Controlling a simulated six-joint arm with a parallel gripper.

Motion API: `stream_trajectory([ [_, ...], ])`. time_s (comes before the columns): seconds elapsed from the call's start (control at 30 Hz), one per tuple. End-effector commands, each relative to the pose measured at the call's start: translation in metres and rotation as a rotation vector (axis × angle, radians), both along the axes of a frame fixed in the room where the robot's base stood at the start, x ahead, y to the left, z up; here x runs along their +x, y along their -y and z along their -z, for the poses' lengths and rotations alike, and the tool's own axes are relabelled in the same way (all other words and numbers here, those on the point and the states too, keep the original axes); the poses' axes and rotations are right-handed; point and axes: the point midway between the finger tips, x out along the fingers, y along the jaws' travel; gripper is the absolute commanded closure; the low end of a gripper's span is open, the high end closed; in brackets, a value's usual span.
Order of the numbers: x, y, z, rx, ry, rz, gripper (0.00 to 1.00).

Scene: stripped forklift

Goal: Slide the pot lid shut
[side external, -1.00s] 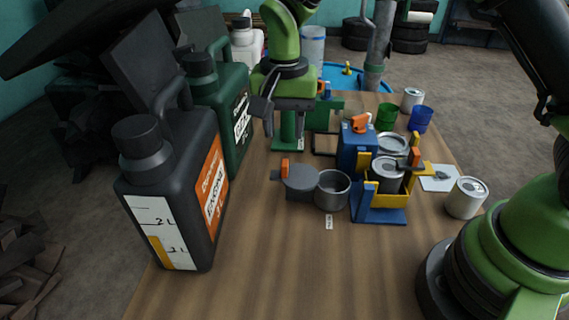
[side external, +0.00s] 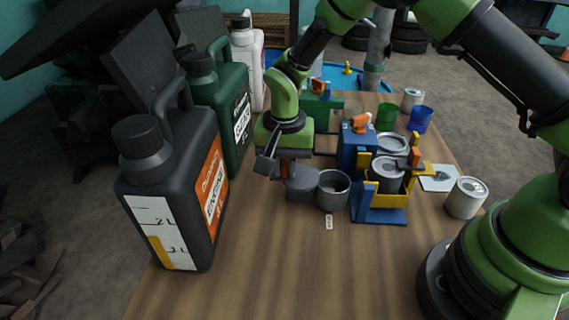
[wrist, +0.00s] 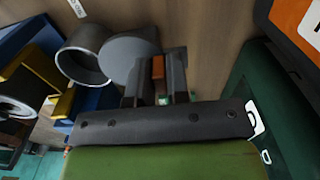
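The grey pot (side external: 333,190) stands open on the wooden bench; its hollow inside also shows in the wrist view (wrist: 84,58). The round grey lid (side external: 302,180) lies to the left of the pot in the side view, off the mouth and beside its rim. The lid also shows in the wrist view (wrist: 122,56), with its upright orange handle (wrist: 158,68). My gripper (wrist: 157,80) is down at the lid, one dark finger on each side of the handle. The fingers are close to the handle; whether they press on it cannot be told. In the side view my gripper hides part of the lid.
A blue and yellow stand (side external: 380,205) holding a can is close right of the pot. A black jug (side external: 180,190) and a green jug (side external: 232,110) stand to the left. A loose can (side external: 466,198) is at the right. The bench front is clear.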

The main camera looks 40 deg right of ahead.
Motion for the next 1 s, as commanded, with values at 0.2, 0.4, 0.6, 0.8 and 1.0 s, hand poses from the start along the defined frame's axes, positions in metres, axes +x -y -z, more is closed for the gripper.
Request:
stream_trajectory([
  [0.2,0.0,0.0,0.0,0.0,0.0,0.0,1.0],
  [0.4,-0.01,0.011,0.0,-0.001,-0.002,0.003,1.0],
  [0.6,-0.033,0.034,0.0,-0.001,-0.002,0.003,1.0],
  [0.8,-0.044,0.045,0.0,-0.001,0.001,0.001,1.0],
  [1.0,-0.044,0.045,0.0,0.0,0.001,0.0,1.0],
])
